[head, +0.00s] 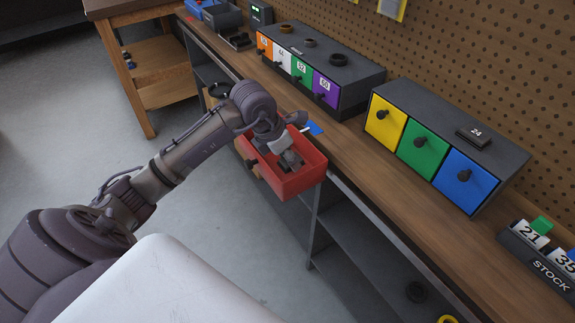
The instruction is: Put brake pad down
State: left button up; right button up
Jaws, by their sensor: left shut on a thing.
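My left gripper (285,154) reaches down into an open red drawer (300,184) at the bench's front edge. It is shut on a small dark grey piece, seemingly the brake pad (291,160), which is low between the drawer walls. The fingers and wrist hide part of the piece, and I cannot tell whether it touches the drawer floor. My right gripper is not in view.
The wooden bench (350,165) carries a drawer unit with orange, white, green and purple fronts (325,88) and another with yellow, green and blue fronts (423,153). A STOCK rack (548,272) stands at the right. Pegboard rises behind; open floor lies left.

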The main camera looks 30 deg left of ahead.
aim_at(285, 162)
pick_arm(q)
notch_tip(285, 162, down, 3)
jog(key=shift+f, duration=0.45)
jog(key=o, duration=1.2)
jog(key=shift+r, duration=0.2)
jog(key=shift+r, duration=0.2)
jog(key=v, duration=1.1)
jog(key=shift+s+r, duration=0.2)
jog(key=shift+r, duration=0.05)
